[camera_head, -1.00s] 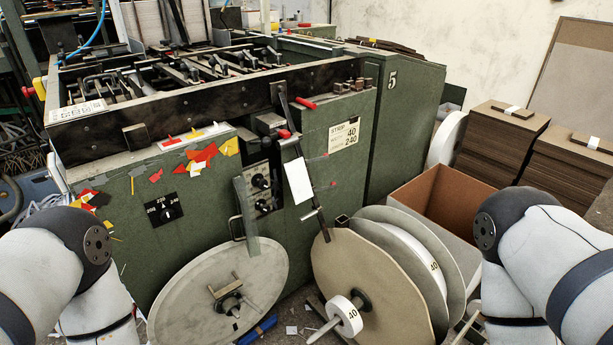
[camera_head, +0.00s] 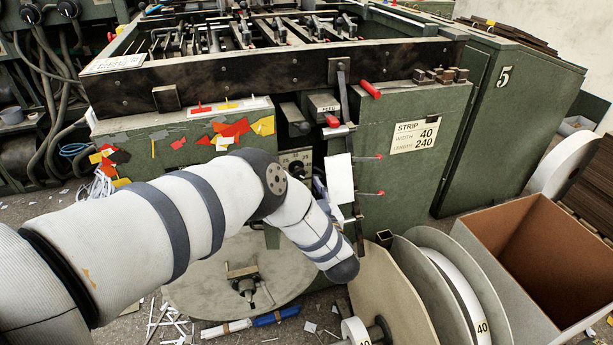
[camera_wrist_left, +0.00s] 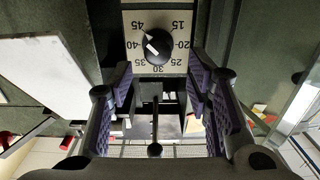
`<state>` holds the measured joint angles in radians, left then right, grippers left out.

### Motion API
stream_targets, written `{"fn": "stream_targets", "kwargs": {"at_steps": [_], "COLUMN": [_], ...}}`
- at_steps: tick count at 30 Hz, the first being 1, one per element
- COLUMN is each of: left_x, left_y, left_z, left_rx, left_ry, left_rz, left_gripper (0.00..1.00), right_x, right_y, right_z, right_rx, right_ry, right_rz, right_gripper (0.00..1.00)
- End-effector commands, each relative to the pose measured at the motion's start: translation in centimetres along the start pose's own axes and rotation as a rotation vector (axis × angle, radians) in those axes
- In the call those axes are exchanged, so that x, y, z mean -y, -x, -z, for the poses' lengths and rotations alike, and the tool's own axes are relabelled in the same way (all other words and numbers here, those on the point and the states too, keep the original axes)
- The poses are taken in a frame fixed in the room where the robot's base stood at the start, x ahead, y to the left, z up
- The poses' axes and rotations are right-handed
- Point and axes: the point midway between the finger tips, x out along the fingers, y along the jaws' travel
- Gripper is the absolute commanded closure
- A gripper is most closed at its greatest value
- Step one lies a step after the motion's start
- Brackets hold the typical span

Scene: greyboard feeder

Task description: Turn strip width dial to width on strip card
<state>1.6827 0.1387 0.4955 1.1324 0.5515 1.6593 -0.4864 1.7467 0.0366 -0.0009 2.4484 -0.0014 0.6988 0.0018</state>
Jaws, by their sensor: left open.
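The strip card (camera_head: 415,135) on the green machine's front reads width 40 and length 240. The strip width dial (camera_wrist_left: 158,46) is a black knob on a pale scale plate marked 15 to 45. Its white pointer is turned to the upper left, nearer 45 than 40. My left gripper (camera_wrist_left: 159,75) is open, its purple-padded fingers to either side just below the knob, with nothing between them. In the head view my left arm reaches across the machine front and hides the gripper and most of the dial panel (camera_head: 296,157). My right gripper is out of view.
A white hanging card (camera_head: 340,178) and red-tipped levers (camera_head: 370,157) are close to the right of the dial panel. Large reels (camera_head: 385,290) stand below. An open brown box (camera_head: 520,250) is at the right. Paper scraps lie on the floor.

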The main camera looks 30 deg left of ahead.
Motion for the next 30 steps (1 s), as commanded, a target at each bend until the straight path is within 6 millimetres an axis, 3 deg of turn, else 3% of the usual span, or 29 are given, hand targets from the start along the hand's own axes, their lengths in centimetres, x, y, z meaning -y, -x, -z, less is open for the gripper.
{"fn": "stream_targets", "kwargs": {"at_steps": [6, 17, 23, 30], "left_x": [0.0, -0.1, -0.1, -0.1], "left_y": [-4.0, -5.0, -4.9, -4.9], "left_z": [-0.3, -0.1, -0.1, -0.1], "left_rx": [0.002, 0.001, 0.001, 0.002], "left_ry": [-0.001, 0.000, 0.000, 0.009], "left_rz": [-0.001, -0.004, -0.004, -0.004], "left_gripper": [0.55, 0.55, 1.00, 1.00], "right_x": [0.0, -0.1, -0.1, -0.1], "right_y": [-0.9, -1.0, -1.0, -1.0], "right_z": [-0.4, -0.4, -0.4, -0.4], "right_rx": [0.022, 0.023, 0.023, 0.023], "right_ry": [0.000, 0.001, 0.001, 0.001], "right_rz": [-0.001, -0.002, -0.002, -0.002], "right_gripper": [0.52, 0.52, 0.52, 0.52]}}
